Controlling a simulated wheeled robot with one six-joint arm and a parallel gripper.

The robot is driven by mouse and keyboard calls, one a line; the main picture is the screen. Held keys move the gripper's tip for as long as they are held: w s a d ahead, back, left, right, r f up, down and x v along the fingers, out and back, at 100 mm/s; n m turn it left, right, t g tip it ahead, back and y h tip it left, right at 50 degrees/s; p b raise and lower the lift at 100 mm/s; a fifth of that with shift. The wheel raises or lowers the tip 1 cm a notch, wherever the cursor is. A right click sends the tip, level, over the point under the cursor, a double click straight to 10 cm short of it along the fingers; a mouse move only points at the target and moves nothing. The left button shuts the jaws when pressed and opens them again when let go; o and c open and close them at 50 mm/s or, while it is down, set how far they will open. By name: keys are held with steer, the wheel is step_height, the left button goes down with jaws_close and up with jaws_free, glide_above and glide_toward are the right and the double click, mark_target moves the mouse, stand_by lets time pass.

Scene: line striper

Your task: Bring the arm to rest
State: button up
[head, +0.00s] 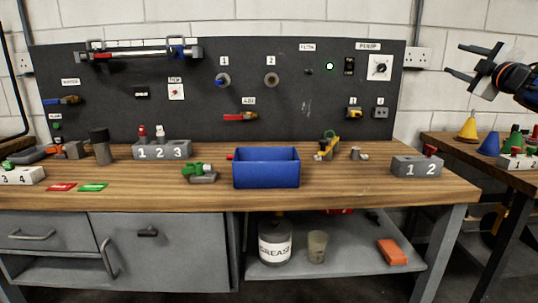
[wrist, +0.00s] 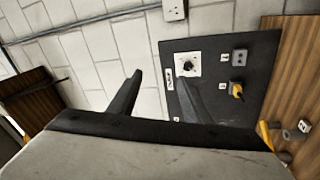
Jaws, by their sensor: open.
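My gripper (head: 468,60) is at the upper right of the head view, raised well above the bench. Its two fingers point left and stand apart, with nothing between them. In the wrist view the fingers (wrist: 155,95) are spread, in front of the white block wall and the right end of the dark panel. The gripper touches nothing that I can see. Only the end of my arm shows, at the right edge of the head view.
A wooden workbench (head: 340,193) carries a blue bin (head: 266,174), numbered grey blocks (head: 417,167) and small parts. A dark panel (head: 300,105) with switches and dials stands behind it. A second table (head: 465,148) with coloured cones is below my gripper. The air around the gripper is clear.

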steer(key=s+a+f+m+g, duration=0.5)
steer(key=s+a+f, duration=0.3)
steer(key=s+f, duration=0.4)
steer(key=s+a+f+m+g, duration=0.5)
steer(key=s+a+f, duration=0.3)
steer(key=s+f, duration=0.5)
steer(key=s+a+f+m+g+h, duration=0.1)
steer(key=s+a+f+m+g, duration=0.4)
steer(key=f, duration=1.8)
steer(key=s+a, duration=0.4)
steer(key=s, duration=0.3)
steer(key=shift+s+g, duration=0.15)
steer(key=shift+g, duration=0.15)
